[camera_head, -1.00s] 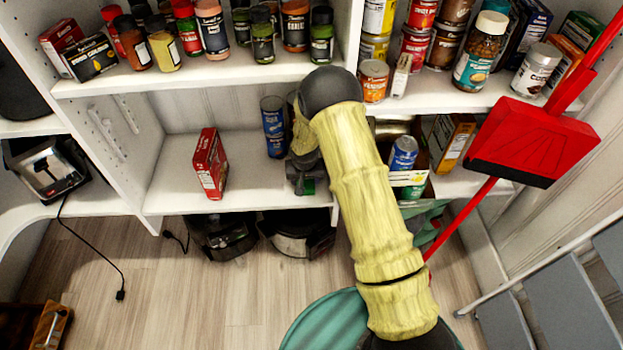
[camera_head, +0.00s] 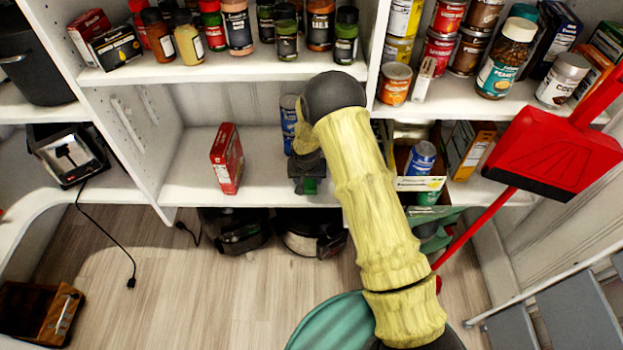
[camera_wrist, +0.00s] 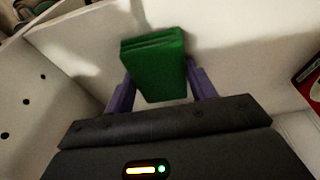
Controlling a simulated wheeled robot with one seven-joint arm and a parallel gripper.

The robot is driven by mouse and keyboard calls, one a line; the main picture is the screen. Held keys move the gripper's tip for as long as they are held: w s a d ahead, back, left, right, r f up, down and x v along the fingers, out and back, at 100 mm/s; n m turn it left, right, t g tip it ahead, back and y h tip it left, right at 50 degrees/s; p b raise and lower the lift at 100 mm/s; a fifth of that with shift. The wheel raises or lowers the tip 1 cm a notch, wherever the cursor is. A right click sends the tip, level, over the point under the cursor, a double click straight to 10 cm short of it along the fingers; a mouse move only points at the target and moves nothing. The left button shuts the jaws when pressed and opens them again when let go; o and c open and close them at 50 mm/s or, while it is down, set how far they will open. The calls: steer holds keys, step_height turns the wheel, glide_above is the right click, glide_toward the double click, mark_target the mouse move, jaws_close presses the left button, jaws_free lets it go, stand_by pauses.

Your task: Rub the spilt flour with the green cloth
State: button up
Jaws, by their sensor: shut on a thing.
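My gripper (camera_wrist: 160,88) is shut on the green cloth (camera_wrist: 155,65), a folded block held between the purple fingers in the wrist view. In the head view my gripper (camera_head: 308,180) is at the front of the middle shelf (camera_head: 182,185), right of the red box (camera_head: 227,158) and in front of a blue can (camera_head: 289,120). Only a small green bit of the cloth shows there. In the wrist view the cloth is over the white shelf surface; I cannot tell whether it touches. I cannot make out the spilt flour against the white shelf.
The red box also shows at the wrist view's right edge (camera_wrist: 309,80). A carton with cans (camera_head: 420,183) stands right of my arm. Jars (camera_head: 238,28) fill the shelf above. Dark appliances (camera_head: 310,235) stand below. A red dustpan (camera_head: 555,150) is at the right.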

steer(key=shift+a+f, duration=0.15)
steer(key=shift+a, duration=1.6)
steer(key=shift+w, duration=0.2)
steer(key=shift+d, duration=0.1)
steer(key=shift+s+d+f+p, duration=0.1)
steer(key=shift+d+p, duration=0.2)
steer(key=shift+d, duration=1.45)
